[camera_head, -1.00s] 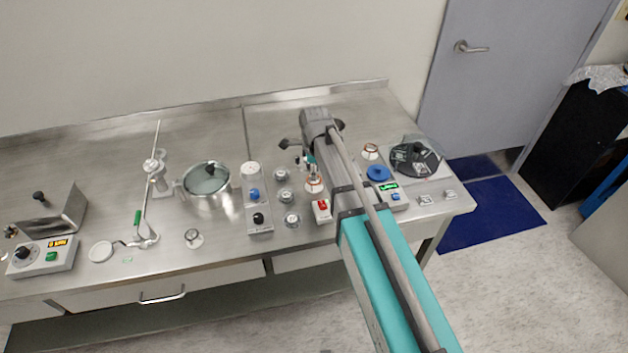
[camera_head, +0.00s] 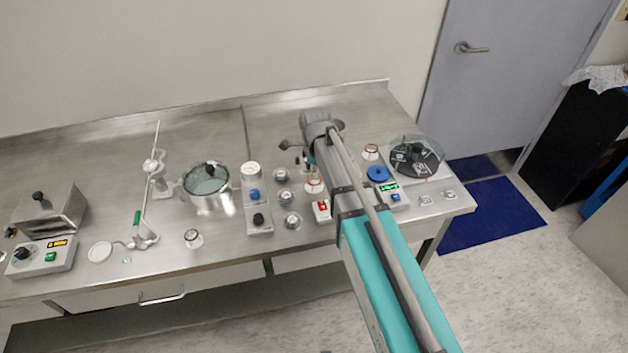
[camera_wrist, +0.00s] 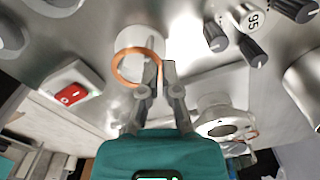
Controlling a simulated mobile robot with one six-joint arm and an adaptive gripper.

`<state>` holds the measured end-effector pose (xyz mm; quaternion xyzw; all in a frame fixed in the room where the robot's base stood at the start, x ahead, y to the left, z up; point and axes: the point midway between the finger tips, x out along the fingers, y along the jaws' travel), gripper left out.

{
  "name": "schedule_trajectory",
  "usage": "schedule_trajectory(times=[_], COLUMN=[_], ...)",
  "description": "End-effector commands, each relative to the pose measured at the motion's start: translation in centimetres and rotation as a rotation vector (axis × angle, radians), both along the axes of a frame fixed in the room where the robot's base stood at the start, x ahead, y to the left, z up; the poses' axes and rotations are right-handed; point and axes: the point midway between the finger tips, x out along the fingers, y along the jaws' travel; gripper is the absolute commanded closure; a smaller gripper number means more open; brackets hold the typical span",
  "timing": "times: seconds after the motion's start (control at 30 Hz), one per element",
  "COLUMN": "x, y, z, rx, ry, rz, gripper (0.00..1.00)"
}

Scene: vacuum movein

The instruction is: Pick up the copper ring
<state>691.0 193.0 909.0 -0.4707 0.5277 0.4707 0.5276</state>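The copper ring (camera_wrist: 119,70) is a thin orange-brown hoop in the wrist view, just left of centre. My gripper (camera_wrist: 160,70) has its two fingers close together, with the right side of the ring between their tips. It looks shut on the ring's band. A pale round piece (camera_wrist: 140,38) lies behind the ring; I cannot tell whether the ring touches it. In the head view, my arm's wrist end covers the fingertips and I cannot make out the held ring.
A red switch box (camera_wrist: 72,94) is left of the ring and black knobs (camera_wrist: 254,50) are to its right. A white flanged fitting (camera_wrist: 214,120) is close to my right finger.

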Motion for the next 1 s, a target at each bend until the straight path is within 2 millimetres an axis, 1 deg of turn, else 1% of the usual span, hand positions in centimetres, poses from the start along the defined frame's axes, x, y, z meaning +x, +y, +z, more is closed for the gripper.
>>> schedule_trajectory(times=[0.33,0.57,0.77,0.9,1.0], x=[0.0,0.0,0.0,0.0,-1.2], y=[0.0,0.0,0.0,0.0,-0.2], z=[0.2,1.1,2.6,4.1,5.3], rx=[0.000,0.000,0.000,0.000,0.000], ry=[0.000,0.000,0.000,0.000,0.000], rz=[0.000,0.000,0.001,0.001,0.001], gripper=[1.00,1.00,1.00,1.00,1.00])
